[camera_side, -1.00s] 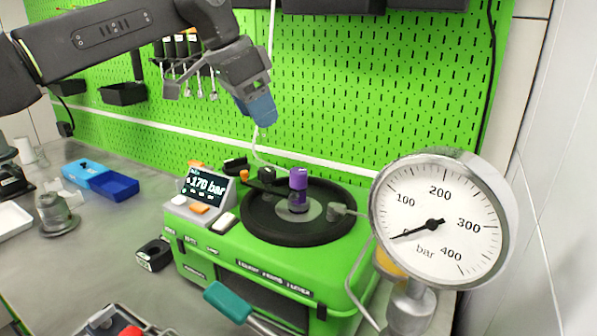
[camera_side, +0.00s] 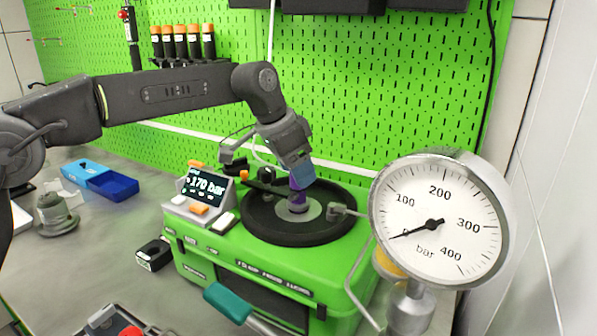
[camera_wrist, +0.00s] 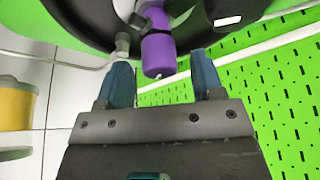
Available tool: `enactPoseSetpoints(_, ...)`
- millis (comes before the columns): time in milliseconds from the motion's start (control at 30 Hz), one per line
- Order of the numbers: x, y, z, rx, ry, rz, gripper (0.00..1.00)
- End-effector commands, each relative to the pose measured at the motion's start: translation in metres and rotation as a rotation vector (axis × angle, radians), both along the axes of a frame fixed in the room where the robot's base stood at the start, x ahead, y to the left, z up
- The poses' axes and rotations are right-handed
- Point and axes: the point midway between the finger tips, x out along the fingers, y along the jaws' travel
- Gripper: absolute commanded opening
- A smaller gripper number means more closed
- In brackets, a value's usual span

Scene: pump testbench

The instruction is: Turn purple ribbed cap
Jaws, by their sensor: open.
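The purple ribbed cap (camera_side: 298,183) sits on a metal post in the middle of the black round plate on the green pump tester. In the side view its top is partly hidden by my gripper (camera_side: 301,178). In the wrist view the cap (camera_wrist: 158,54) shows between the two blue fingers of my gripper (camera_wrist: 161,72). The fingers are apart, with a visible gap on each side of the cap. The cap is not held.
The pump tester (camera_side: 250,262) has a display (camera_side: 207,185) reading 170 bar. A large pressure gauge (camera_side: 440,225) stands to the right. A pipe fitting (camera_side: 345,211) is beside the cap. A green pegboard (camera_side: 400,100) stands behind. A blue bin (camera_side: 115,186) is at left.

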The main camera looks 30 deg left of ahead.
Motion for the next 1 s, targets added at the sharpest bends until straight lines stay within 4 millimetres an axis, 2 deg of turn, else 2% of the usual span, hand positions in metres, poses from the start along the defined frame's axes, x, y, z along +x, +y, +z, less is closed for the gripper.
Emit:
enactPoseSetpoints(167,0.0033,-0.0029,-0.011,-0.001,0.001,0.0,0.61)
enactPoseSetpoints(467,0.0038,-0.0031,-0.0121,-0.001,-0.001,0.0,0.6)
enactPoseSetpoints(900,0.0038,-0.003,-0.0119,-0.001,-0.001,0.0,0.18)
enactPoseSetpoints(1000,0.0038,-0.0031,-0.0117,0.0,-0.001,-0.001,0.12)
